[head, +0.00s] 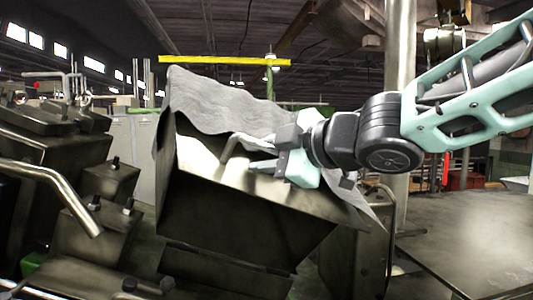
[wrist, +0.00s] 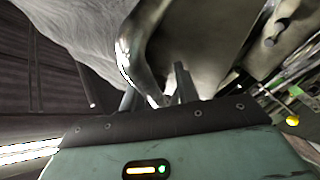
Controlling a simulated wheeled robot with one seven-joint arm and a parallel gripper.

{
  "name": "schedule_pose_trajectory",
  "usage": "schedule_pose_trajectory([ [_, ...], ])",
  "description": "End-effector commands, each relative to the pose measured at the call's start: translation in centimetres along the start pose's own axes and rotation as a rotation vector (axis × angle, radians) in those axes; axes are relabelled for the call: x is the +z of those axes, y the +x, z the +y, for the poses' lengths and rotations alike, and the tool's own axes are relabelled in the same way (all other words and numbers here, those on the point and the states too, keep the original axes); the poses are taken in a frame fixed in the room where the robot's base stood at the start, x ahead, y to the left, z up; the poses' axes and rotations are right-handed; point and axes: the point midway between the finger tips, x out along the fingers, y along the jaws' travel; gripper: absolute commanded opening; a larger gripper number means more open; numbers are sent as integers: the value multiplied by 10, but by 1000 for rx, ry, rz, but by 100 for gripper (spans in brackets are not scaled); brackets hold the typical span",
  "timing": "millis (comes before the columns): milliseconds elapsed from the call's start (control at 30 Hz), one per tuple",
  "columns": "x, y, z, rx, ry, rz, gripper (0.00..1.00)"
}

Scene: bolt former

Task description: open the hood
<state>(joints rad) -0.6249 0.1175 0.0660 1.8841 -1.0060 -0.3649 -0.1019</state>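The hood (head: 205,105) is a large grey metal cover with a wavy, worn top, sitting tilted on a dark machine in the middle of the head view. A bent metal handle (head: 236,143) sticks out from its face. My gripper (head: 264,165) is at the handle from the right. In the wrist view the curved shiny handle (wrist: 130,52) runs down to the space between my two fingers (wrist: 156,92). The fingers stand apart with a visible gap; I cannot tell whether either touches the handle. The hood's pale surface (wrist: 215,40) lies close beyond the fingers.
Dark machine blocks (head: 95,215) and a bent pipe (head: 60,180) stand at the left. A flat metal table (head: 460,245) lies at the lower right. A pale post (head: 400,60) rises behind my arm. A yellow beam (head: 225,60) runs behind the hood.

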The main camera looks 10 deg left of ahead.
Motion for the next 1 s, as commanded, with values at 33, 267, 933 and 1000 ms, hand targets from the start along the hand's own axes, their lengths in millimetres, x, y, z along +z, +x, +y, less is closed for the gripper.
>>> schedule_pose_trajectory([
  [33,0,1,-2,-4,0,1,34],
  [267,-1,-10,-1,0,0,3,34],
  [933,0,-118,0,1,0,0,34],
  [1000,1,-120,0,0,0,-1,34],
])
